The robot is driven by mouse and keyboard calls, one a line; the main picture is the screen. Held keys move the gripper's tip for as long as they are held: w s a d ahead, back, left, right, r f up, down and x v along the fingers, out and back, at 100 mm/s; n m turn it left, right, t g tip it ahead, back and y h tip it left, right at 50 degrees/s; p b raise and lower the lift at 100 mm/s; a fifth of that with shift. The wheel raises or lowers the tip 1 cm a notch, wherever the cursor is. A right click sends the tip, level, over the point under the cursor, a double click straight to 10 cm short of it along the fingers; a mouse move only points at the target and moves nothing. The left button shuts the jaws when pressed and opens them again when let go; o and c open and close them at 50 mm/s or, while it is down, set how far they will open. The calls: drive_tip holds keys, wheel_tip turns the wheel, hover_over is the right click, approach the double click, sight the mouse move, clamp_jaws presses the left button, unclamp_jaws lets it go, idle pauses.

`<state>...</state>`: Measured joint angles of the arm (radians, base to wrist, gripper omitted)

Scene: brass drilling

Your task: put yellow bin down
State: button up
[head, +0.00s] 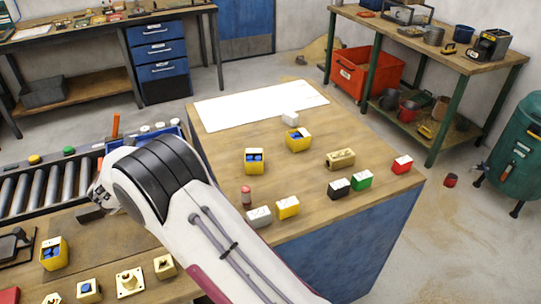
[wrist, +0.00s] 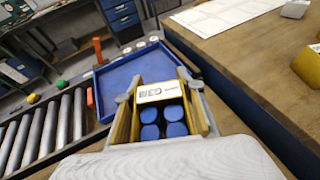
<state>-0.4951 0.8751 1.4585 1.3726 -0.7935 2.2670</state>
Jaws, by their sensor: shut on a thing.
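In the wrist view my gripper (wrist: 157,90) is shut on a yellow bin (wrist: 160,84). The bin has a white label and several blue round-topped pieces inside. It is in front of or over the near part of a blue tray (wrist: 115,88); I cannot tell whether it touches anything below. In the head view my arm hides the gripper and the held bin. The tray's far edge (head: 172,130) shows beyond my arm. Two other yellow bins with blue contents, a nearer one (head: 255,161) and a farther one (head: 298,140), stand on the wooden table (head: 225,185).
A roller conveyor (head: 38,188) lies left of the tray. Coloured blocks, such as a green one (head: 361,180) and a red one (head: 402,164), stand on the wooden table. Another yellow bin (head: 54,254) stands at lower left. A white sheet (head: 250,103) covers the table's far end.

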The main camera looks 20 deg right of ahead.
drive_tip(key=d+r+m+g+h, duration=0.2)
drive_tip(key=d+m+h, duration=0.2)
drive_tip(key=d, duration=1.4)
wheel_tip(320, 180, up, 2)
drive_tip(key=r+m+g+h, duration=0.1)
drive_tip(key=m+g+h, duration=0.4)
drive_tip(key=m+g, duration=0.55)
hover_over(312, 179)
drive_tip(key=shift+d+f+n, duration=0.1)
drive_tip(key=shift+f+n, duration=0.15)
drive_tip(key=shift+n, duration=0.1)
drive_tip(key=shift+f, duration=3.15)
drive_tip(key=shift+f, duration=1.9)
